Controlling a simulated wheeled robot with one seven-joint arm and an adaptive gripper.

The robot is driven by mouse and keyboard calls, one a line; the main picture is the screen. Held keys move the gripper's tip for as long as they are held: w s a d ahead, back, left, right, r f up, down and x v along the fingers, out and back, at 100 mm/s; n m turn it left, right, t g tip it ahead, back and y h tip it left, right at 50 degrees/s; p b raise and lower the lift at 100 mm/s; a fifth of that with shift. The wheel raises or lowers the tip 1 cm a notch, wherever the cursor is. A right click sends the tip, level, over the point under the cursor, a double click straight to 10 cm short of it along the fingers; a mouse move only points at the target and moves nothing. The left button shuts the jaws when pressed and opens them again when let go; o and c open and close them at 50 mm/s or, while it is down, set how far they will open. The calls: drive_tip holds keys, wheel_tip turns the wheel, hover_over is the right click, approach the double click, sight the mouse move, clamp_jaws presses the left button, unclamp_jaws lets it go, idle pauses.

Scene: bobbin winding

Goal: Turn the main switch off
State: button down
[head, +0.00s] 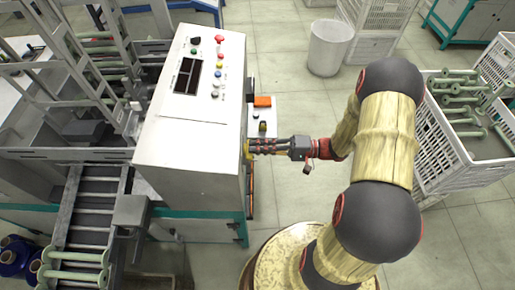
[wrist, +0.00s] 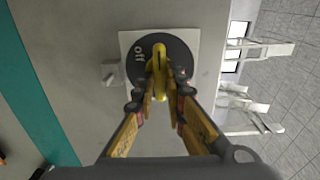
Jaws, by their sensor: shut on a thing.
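The main switch is a yellow handle (wrist: 159,62) on a round black dial (wrist: 135,70), set on a pale square plate (wrist: 127,40) on the side of the grey cabinet. The word "off" shows on the dial, left of the handle. My gripper (wrist: 158,90) is shut on the yellow handle, with a finger on each side of it. The handle lies along the up-down line of the wrist view. In the head view my gripper (head: 250,146) reaches the cabinet's right side, and only a bit of yellow shows there.
The white cabinet (head: 200,150) has a panel of buttons and a dark display on top. A small grey knob (wrist: 111,73) sticks out beside the dial. A white crate of green bobbins (head: 440,150) stands at the right, near my arm. A white bin (head: 328,48) stands behind.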

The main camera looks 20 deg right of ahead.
drive_tip(key=c, duration=1.8)
unclamp_jaws()
drive_tip(key=shift+c, duration=0.2)
drive_tip(key=shift+d, duration=0.15)
drive_tip(key=v, duration=1.1)
drive_tip(key=shift+s+d, duration=0.2)
drive_tip(key=shift+d, duration=0.15)
